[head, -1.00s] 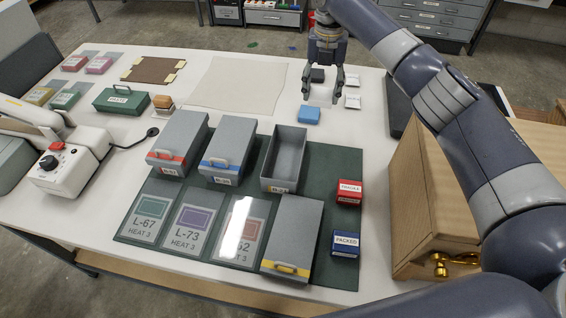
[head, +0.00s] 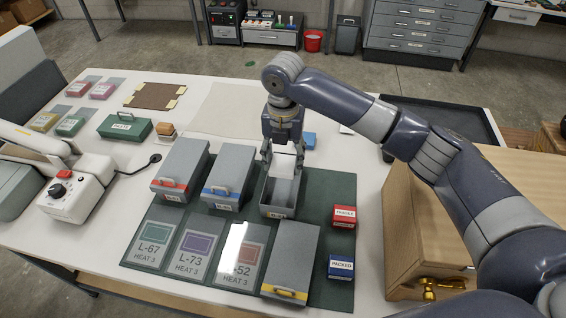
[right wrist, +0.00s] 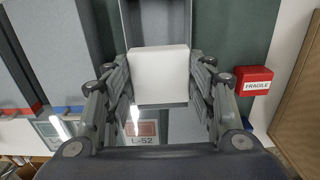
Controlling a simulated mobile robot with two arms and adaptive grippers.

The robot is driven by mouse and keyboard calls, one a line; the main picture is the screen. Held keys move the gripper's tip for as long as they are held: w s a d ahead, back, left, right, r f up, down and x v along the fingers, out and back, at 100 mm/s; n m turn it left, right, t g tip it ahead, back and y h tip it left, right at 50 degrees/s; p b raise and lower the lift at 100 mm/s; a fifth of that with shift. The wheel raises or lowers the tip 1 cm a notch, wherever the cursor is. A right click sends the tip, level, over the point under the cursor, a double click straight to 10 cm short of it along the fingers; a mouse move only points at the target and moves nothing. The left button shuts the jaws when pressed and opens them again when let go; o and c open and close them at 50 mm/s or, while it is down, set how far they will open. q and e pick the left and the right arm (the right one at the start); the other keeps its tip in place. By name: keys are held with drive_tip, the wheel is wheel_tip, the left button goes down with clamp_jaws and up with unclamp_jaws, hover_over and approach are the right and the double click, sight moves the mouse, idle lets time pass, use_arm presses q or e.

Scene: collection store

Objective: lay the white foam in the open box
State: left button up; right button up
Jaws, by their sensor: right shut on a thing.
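My right gripper (head: 282,160) is over the open grey box (head: 268,208) on the green mat (head: 335,190). It is shut on the white foam (right wrist: 158,75), a pale block that fills the space between the fingers in the right wrist view. In the head view the foam (head: 285,149) shows only in part between the fingers. The foam is above the box, and the box's wall (right wrist: 188,20) shows beyond it in the right wrist view. How far above the box floor it is, I cannot tell. My left gripper is not in view.
Lidded grey boxes with a red label (head: 170,188), a blue label (head: 222,192) and a yellow label (head: 284,293) stand close around the open box. A red FRAGILE block (head: 343,216) and a blue PACKED block (head: 340,267) lie to its right.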

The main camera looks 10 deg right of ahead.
sight(283, 163)
wheel_tip(283, 163, down, 3)
drive_tip(key=shift+r+p, duration=0.1)
drive_tip(key=shift+p, duration=0.6)
drive_tip(key=shift+f, duration=0.45)
drive_tip(key=shift+f, duration=0.6)
drive_tip(key=o, duration=0.7)
drive_tip(key=shift+r, duration=0.15)
